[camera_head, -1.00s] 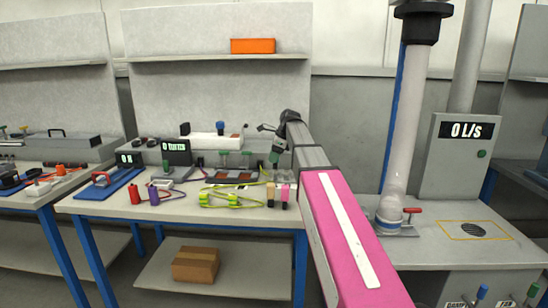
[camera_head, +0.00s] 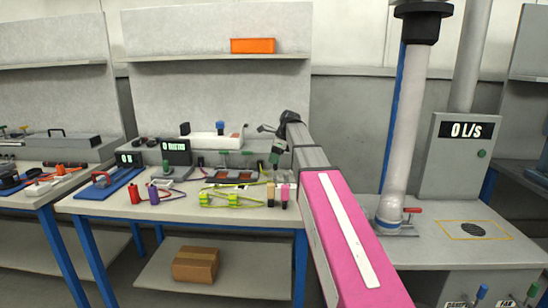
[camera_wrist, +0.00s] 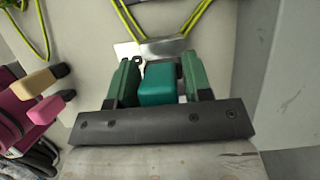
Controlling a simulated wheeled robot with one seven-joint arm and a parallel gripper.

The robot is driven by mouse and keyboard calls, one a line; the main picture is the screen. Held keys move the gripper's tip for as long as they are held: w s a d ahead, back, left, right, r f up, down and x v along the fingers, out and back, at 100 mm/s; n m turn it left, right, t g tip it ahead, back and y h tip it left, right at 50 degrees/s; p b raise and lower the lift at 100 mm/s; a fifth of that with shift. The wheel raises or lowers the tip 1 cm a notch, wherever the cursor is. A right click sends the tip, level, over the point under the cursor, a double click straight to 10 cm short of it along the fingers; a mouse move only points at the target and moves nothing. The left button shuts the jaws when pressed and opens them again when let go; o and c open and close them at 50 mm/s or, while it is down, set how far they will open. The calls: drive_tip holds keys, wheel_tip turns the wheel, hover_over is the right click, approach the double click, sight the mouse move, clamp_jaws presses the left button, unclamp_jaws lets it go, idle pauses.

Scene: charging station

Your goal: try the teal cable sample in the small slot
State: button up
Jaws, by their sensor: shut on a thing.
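My gripper (camera_wrist: 158,68) has its two green fingers shut on a teal block (camera_wrist: 160,88), seen close up in the wrist view. In the head view, my gripper (camera_head: 275,155) is small and stands over the right end of the middle bench (camera_head: 120,208). The block is too small to tell there. Just beyond the fingers in the wrist view lies a bright metal plate (camera_wrist: 165,46), with yellow-green cable (camera_wrist: 186,22) running over or beside it. I cannot pick out the small slot.
A tan-ended connector (camera_wrist: 36,82) and a pink-ended one (camera_wrist: 46,108) stand left of my gripper in the wrist view. Yellow-green cable pieces (camera_head: 232,200) lie on the bench. A grey wall (camera_wrist: 285,80) rises at the right of the wrist view. An orange bin (camera_head: 253,46) sits on the shelf.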

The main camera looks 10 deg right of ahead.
drive_tip(key=shift+f, duration=0.35)
idle(0.6)
drive_tip(key=shift+r, duration=0.35)
drive_tip(key=shift+f, duration=0.65)
idle(1.3)
drive_tip(key=o, duration=1)
drive_tip(key=shift+o, duration=0.2)
drive_tip(key=shift+r, duration=0.1)
drive_tip(key=v, duration=1)
drive_tip(key=shift+d+r, duration=0.2)
drive_tip(key=shift+r, duration=0.15)
